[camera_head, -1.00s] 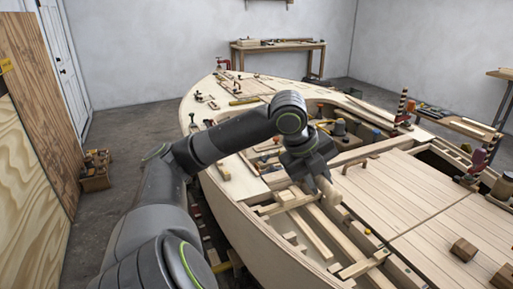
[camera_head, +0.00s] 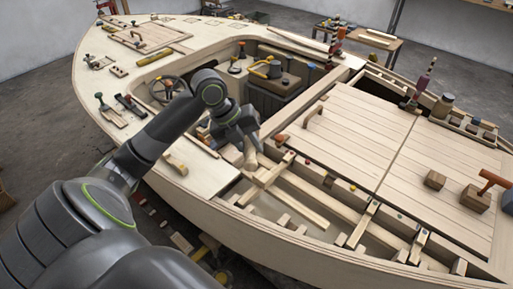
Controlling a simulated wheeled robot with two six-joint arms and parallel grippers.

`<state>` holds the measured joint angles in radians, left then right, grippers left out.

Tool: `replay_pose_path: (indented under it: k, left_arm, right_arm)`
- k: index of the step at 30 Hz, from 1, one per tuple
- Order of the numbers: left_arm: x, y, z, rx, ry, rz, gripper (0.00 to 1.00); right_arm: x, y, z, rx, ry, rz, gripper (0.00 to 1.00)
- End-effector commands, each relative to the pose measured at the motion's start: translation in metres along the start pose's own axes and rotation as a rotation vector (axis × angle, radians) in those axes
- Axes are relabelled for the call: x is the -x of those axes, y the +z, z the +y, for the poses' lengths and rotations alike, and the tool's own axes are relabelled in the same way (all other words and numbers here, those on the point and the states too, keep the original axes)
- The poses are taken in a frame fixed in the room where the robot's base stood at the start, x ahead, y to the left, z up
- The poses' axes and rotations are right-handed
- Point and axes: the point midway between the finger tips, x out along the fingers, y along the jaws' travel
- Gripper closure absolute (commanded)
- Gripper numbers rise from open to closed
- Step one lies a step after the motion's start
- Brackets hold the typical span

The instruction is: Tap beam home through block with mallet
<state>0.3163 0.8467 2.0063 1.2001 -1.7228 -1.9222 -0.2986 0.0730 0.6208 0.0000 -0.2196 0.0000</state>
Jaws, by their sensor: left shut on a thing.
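My left gripper (camera_head: 243,137) is shut on a short pale wooden piece (camera_head: 252,156), over the near edge of the open bay. Fingers hide part of this piece, and I cannot tell whether it is the mallet or touches the framing below. Long pale beams (camera_head: 318,200) lie in the bay, and small pale blocks (camera_head: 364,222) stand along it. I cannot tell which beam and block are the task's own. A brown wooden block with an orange-red handle (camera_head: 494,181), mallet-like, is on the deck at the far right. My right gripper is not in view.
The planked deck (camera_head: 370,130) right of the bay is mostly clear, with a loose brown block (camera_head: 435,180) on it. A steering wheel (camera_head: 167,90) and clamps (camera_head: 108,110) are at the left. The hull's near edge (camera_head: 215,215) runs below my arm.

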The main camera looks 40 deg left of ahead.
Motion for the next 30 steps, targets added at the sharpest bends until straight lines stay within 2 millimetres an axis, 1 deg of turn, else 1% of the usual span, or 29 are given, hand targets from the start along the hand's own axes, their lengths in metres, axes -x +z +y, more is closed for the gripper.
replay_pose_path:
  k: [1,3,6,10,17,25,30]
  left_arm:
    - [-0.005,-0.007,-0.005,-0.044,-0.008,0.032,1.00]
    - [-0.016,-0.015,-0.006,-0.107,-0.015,0.061,1.00]
    - [-0.027,-0.023,-0.007,-0.172,-0.023,0.090,1.00]
    - [-0.036,-0.028,-0.007,-0.213,-0.027,0.108,1.00]
    - [-0.051,-0.028,0.000,-0.221,-0.027,0.108,1.00]
    - [-0.079,-0.028,0.013,-0.219,-0.028,0.108,1.00]
    - [-0.086,-0.028,0.017,-0.220,-0.028,0.108,1.00]
  right_arm:
    - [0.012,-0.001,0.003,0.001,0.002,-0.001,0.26]
    - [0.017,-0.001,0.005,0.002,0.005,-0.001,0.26]
    - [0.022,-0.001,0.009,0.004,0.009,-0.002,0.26]
    - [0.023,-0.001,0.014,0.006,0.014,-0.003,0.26]
    - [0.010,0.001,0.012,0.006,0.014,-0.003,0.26]
    - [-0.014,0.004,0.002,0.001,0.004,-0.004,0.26]
    - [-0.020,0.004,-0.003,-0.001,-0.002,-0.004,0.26]
